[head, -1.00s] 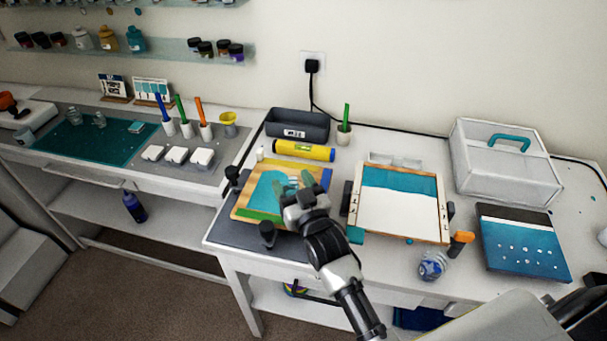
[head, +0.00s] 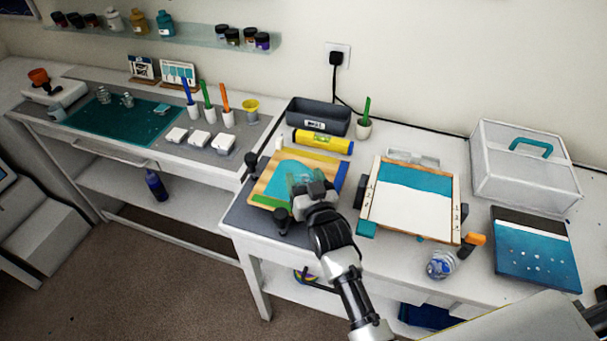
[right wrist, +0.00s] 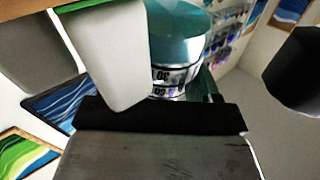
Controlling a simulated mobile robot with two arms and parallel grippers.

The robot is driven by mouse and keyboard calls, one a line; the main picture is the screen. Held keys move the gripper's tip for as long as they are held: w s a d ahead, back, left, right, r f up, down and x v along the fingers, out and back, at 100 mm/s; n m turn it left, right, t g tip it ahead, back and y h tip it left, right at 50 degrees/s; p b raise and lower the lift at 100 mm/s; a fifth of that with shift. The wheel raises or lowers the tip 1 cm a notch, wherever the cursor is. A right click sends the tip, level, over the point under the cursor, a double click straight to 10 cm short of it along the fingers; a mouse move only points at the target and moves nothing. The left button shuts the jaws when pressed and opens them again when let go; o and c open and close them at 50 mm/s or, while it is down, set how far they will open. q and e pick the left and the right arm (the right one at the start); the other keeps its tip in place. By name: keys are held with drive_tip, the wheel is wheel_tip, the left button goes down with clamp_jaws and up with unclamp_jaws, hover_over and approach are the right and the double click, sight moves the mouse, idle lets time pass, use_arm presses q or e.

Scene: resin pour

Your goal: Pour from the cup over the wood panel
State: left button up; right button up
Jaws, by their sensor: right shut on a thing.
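The wood panel (head: 325,161) lies on a dark mat on the white table, with a teal area (head: 286,168) across its middle and a green strip at its near edge. My right gripper (head: 311,188) is over the panel's near right part and hides some of it. It is shut on the cup, a clear cup with teal inside and printed marks, seen in the right wrist view (right wrist: 178,45) between the fingers (right wrist: 195,65). In the head view the cup is mostly hidden by the gripper; its exact tilt cannot be told. My left gripper is not in view.
A framed teal-and-white panel (head: 411,205) lies right of the wood panel. A yellow level (head: 322,141) and a grey bin (head: 318,117) are behind it. Dark clamps (head: 282,220) stand at the mat's edge. A clear container (head: 441,265) is at the front right.

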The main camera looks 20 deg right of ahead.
sight(313, 176)
drive_tip(key=m+g+p, duration=0.1)
drive_tip(key=p, duration=0.2)
drive_tip(key=w+d+r+m+g+p, duration=0.1)
drive_tip(key=m+g+p, duration=0.1)
drive_tip(key=shift+w+d+r+g+y+p, duration=0.1)
drive_tip(key=shift+w+g+y+p, duration=0.1)
drive_tip(key=shift+g+y+p, duration=0.15)
drive_tip(key=g, duration=0.1)
drive_tip(key=f+m+p, duration=0.1)
drive_tip(key=m+g+p, duration=0.1)
drive_tip(key=shift+w+d+f+g+y, duration=0.25)
drive_tip(key=shift+w+g+y, duration=0.05)
drive_tip(key=shift+g+y, duration=0.05)
drive_tip(key=shift+f, duration=0.15)
drive_tip(key=shift+f+m+g+y, duration=0.1)
drive_tip(key=shift+m+g+y, duration=0.2)
drive_tip(key=shift+m+g, duration=0.1)
drive_tip(key=shift+w+d+f+g+y, duration=0.15)
drive_tip(key=shift+f+g+y, duration=0.15)
drive_tip(key=shift+g, duration=0.1)
drive_tip(key=shift+m, duration=0.3)
idle(1.2)
